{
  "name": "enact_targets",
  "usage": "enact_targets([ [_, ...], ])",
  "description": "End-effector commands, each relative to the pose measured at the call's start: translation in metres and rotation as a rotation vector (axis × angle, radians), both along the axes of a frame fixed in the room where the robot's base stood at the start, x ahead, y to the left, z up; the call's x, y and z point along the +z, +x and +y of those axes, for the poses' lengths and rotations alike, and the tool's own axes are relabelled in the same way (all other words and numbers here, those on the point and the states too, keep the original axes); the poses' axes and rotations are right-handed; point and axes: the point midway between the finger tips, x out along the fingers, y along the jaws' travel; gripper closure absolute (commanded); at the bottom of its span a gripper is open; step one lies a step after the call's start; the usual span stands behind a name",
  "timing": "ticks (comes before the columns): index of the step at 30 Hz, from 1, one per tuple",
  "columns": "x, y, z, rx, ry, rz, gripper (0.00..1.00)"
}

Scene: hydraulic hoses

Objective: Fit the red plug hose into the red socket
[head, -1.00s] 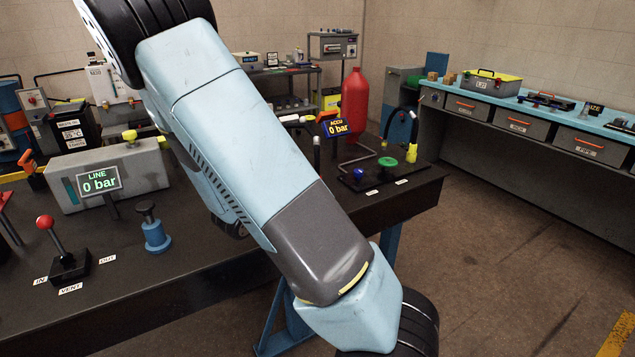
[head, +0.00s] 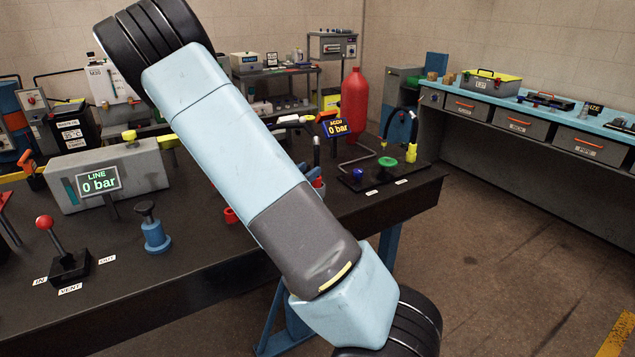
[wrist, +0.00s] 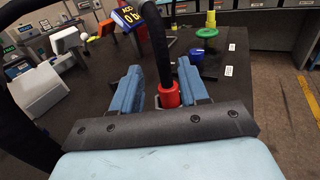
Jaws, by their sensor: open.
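In the wrist view my gripper (wrist: 159,68) is open, with its two blue fingers on either side of a red plug (wrist: 168,95). A black hose (wrist: 155,45) rises from the plug. The plug looks nearer the right finger; I cannot tell whether it touches. In the head view part of the red plug (head: 319,184) shows just right of my arm, below the black hose (head: 316,152). My arm hides most of the gripper there. A small red cup-like part (head: 232,215) on the bench shows left of my arm; I cannot tell whether it is the red socket.
Blue (head: 357,174) and green (head: 387,161) fittings stand at the bench's right end. The ACCU display (head: 336,127) is behind the hose. The LINE display (head: 99,181), a blue fitting (head: 155,236) and a red-knobbed lever (head: 50,232) are left. The front middle of the bench is clear.

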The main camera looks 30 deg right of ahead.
Motion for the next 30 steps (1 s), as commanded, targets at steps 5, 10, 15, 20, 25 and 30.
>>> enact_targets([
  [5,-0.002,0.007,-0.019,-0.003,-0.002,0.001,0.56],
  [10,-0.002,0.018,-0.039,-0.001,-0.001,0.0,0.56],
  [15,-0.002,0.02,-0.043,0.0,0.0,0.0,0.56],
  [20,-0.002,0.02,-0.043,0.0,0.0,0.0,0.61],
  [25,-0.002,0.02,-0.043,0.0,0.0,0.0,0.77],
  [30,-0.002,0.02,-0.043,0.0,0.0,0.0,0.93],
])
